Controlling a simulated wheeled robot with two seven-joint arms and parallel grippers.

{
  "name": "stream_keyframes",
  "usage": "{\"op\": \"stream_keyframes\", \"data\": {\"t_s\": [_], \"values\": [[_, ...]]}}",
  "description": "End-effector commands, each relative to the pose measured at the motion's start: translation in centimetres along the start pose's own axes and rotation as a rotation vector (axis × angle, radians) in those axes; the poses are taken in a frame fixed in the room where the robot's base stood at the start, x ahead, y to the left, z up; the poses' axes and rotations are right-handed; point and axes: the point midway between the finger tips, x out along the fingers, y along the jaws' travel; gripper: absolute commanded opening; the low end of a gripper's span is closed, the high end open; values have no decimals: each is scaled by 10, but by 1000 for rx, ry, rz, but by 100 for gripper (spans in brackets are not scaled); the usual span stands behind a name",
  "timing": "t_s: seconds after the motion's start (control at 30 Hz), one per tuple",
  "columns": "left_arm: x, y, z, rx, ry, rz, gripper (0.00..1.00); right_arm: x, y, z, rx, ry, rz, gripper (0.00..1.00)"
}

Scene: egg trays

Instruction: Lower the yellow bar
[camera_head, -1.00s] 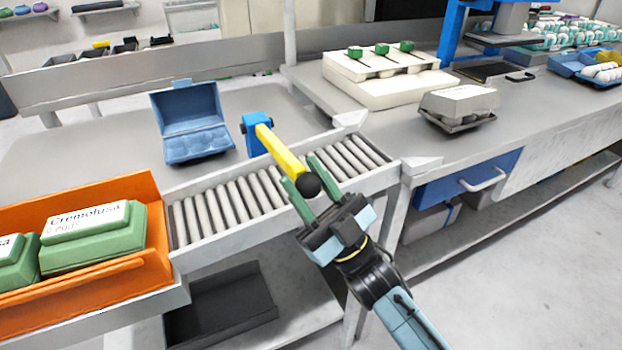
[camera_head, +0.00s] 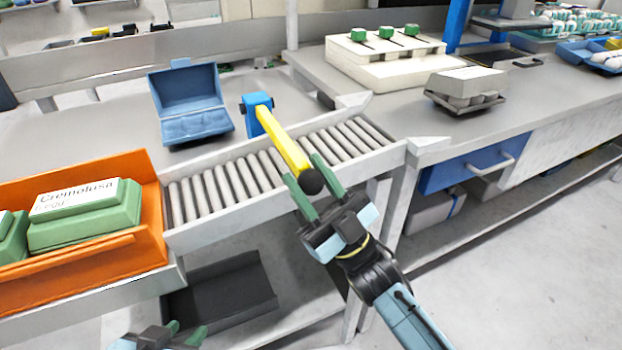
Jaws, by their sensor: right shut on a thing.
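The yellow bar (camera_head: 283,142) runs from a blue bracket (camera_head: 257,110) on the far side of the roller conveyor, slanting down toward the front over the rollers. It ends in a black round knob (camera_head: 312,182). My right gripper (camera_head: 309,177) has its green fingers on either side of the bar's knob end and is shut on it. My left gripper (camera_head: 187,331) shows only partly at the bottom edge, below the conveyor. Its two green fingertips look apart with nothing between them.
An orange crate (camera_head: 150,215) with green egg cartons stands at the left end of the roller conveyor (camera_head: 225,190). An open blue carton (camera_head: 190,100) is behind it. A grey egg carton (camera_head: 465,88) sits on the right-hand bench. A dark tray (camera_head: 220,290) lies on the lower shelf.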

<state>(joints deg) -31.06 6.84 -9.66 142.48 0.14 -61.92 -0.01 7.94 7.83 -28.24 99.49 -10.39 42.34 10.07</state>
Motion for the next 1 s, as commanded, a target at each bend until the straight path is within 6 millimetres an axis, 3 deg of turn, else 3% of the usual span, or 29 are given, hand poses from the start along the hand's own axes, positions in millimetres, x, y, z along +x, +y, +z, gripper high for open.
{"op": "stream_keyframes", "data": {"t_s": [0.3,0.33,0.47,0.8,1.0], "values": [[0,0,0,0,1,0,36,-5,-3,4,7,-15,-3,0],[0,0,0,0,1,0,36,-5,-3,4,6,-15,-3,38],[0,0,0,0,0,0,36,-4,-3,4,4,-11,-3,55],[0,0,0,0,-2,0,36,-5,-1,2,2,-7,-1,56],[-2,-3,11,-2,-64,-6,36,-33,-1,2,3,-12,-1,56]]}}
